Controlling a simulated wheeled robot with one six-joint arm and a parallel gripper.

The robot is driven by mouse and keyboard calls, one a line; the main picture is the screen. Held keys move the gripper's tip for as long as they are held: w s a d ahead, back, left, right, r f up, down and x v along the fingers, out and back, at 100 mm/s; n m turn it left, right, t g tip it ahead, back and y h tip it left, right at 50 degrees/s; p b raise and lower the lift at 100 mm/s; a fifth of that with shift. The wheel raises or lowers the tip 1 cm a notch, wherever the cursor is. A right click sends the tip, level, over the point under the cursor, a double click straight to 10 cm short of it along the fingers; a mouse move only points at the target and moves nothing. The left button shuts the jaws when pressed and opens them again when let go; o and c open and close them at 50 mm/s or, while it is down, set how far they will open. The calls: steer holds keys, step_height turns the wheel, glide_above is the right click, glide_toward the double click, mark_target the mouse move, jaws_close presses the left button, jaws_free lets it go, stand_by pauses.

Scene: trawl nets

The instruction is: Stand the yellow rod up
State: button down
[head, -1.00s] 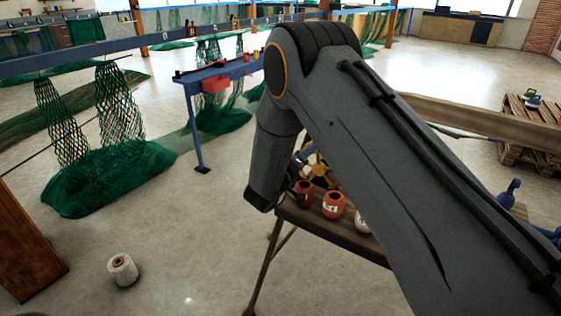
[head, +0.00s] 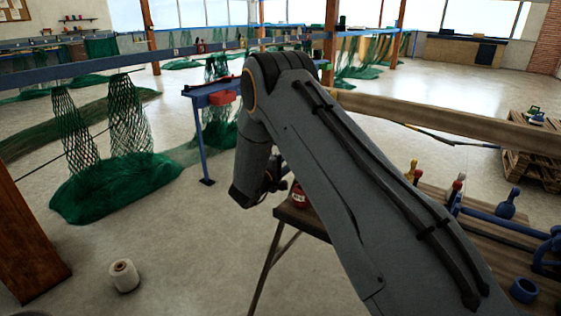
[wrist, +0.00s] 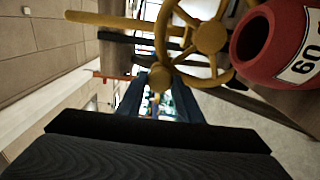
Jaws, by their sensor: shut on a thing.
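In the wrist view the yellow rod (wrist: 110,21) lies roughly level across the top, its free end at the upper left. Its other end runs to a yellow spoked wheel (wrist: 207,37), and the two look joined. My gripper (wrist: 158,84) is shut at a rounded yellow knob (wrist: 160,77) by the wheel's lower left; the exact contact is hard to see. In the head view my forearm hides the rod and wheel, and the fingertips are hidden too.
A red numbered pot (wrist: 268,42) is close to the wheel; a red pot (head: 299,196) also shows on the wooden table (head: 300,222) beside my arm. Blue pipes and skittle-like pieces (head: 507,204) stand at right. A white spool (head: 124,275) is on the open floor at left.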

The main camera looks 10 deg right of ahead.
stand_by(0.4)
steer(key=c, duration=1.3)
jaws_free()
steer(key=shift+o, duration=0.2)
steer(key=b+v, duration=0.1)
steer(key=v, duration=0.6)
steer(key=shift+s+a+b, duration=0.25)
steer(key=shift+b, duration=0.1)
